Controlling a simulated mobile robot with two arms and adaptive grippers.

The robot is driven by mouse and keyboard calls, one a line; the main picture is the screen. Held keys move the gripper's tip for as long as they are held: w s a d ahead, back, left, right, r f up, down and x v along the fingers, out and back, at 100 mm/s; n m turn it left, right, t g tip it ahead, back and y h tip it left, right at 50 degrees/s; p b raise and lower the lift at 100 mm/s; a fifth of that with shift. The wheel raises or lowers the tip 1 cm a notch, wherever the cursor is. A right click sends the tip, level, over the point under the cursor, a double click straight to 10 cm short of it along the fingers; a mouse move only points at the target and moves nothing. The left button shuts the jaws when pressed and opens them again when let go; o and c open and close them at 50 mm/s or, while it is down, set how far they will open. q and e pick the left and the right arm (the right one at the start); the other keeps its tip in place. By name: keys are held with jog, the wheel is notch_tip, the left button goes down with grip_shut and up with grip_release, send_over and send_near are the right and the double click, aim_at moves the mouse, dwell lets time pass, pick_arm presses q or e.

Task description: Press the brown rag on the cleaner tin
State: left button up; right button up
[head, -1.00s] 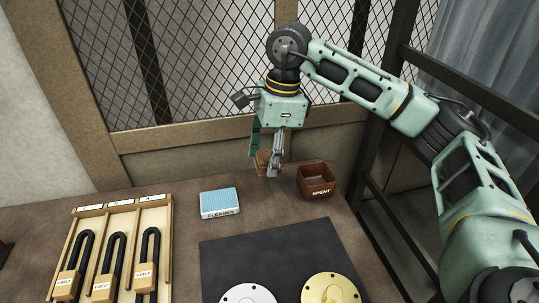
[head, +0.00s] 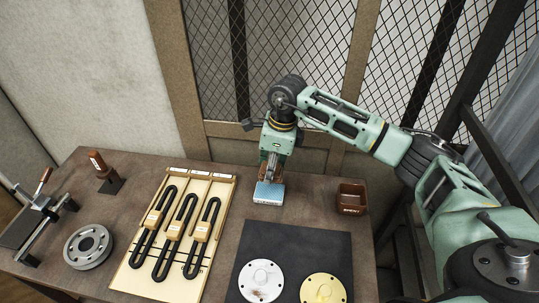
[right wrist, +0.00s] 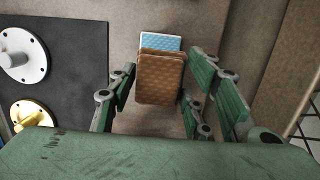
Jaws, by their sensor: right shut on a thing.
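The cleaner tin (head: 268,194) is a low box with a light blue top, standing on the bench behind the black mat. My right gripper (head: 272,174) points down over it in the head view. In the right wrist view, the gripper's fingers (right wrist: 156,90) are shut on the brown rag (right wrist: 160,82), a quilted brown pad. The rag covers most of the tin, and a strip of the blue top (right wrist: 160,41) shows beyond it. I cannot tell whether rag and tin touch. My left gripper is not in view.
The brown bin (head: 352,196) stands right of the tin. A black mat (head: 318,248) with a silver and a gold flange lies in front. A belt rack (head: 222,190) stands at the left, with a grey disc (head: 88,247) and a lever tool beyond. A mesh wall closes the back.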

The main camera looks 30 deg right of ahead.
aim_at(268, 192)
jog(key=shift+a, duration=0.1)
jog(key=shift+a+f, duration=0.1)
jog(key=shift+f, duration=0.35)
jog(key=shift+w+f, duration=0.1)
jog(key=shift+f, duration=0.2)
jog(key=shift+f+b, duration=0.35)
jog(key=shift+b, duration=0.1)
notch_tip(268, 192, down, 3)
jog(key=shift+r+b, duration=0.2)
jog(key=shift+b, duration=0.5)
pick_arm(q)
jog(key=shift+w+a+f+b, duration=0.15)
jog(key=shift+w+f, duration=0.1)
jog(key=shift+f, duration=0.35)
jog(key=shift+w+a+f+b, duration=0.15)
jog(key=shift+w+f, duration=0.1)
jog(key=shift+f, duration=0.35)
pick_arm(e)
jog(key=shift+f, duration=0.75)
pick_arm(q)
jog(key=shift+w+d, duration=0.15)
pick_arm(e)
jog(key=shift+f, duration=0.1)
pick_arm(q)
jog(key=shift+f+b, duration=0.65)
pick_arm(e)
jog(key=shift+f, duration=0.5)
